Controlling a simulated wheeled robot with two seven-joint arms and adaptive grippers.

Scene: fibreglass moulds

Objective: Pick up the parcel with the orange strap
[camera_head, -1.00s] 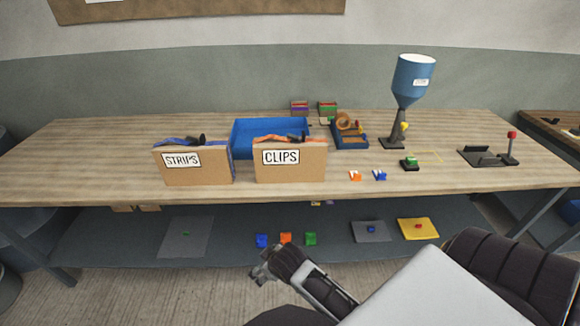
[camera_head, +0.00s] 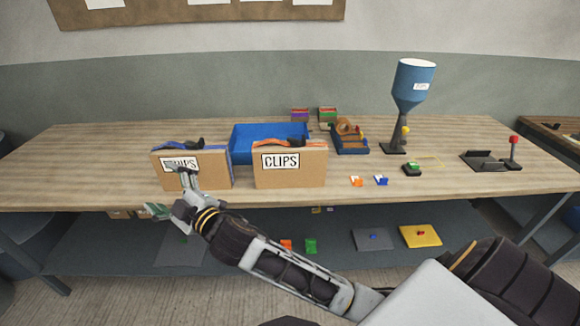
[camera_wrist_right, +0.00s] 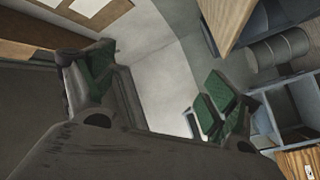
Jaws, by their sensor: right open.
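The parcel with the orange strap (camera_head: 290,168) is a brown box labelled CLIPS. It stands upright near the table's front edge in the head view, with the orange strap and a dark handle on top. A similar parcel labelled STRIPS (camera_head: 190,180), with a blue strap, stands to its left. My right gripper (camera_head: 170,192) is open and empty in front of the STRIPS parcel, partly covering its label. It is left of the CLIPS parcel and apart from it. The right wrist view shows the open fingers (camera_wrist_right: 152,92) with green pads and neither parcel between them. My left gripper is out of view.
A blue bin (camera_head: 243,133) stands behind the parcels. Small orange and blue clips (camera_head: 381,180) lie to their right. A blue hopper (camera_head: 413,82) stands farther right. Below, a shelf (camera_head: 340,222) holds small blocks and mats. The tabletop's left end is clear.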

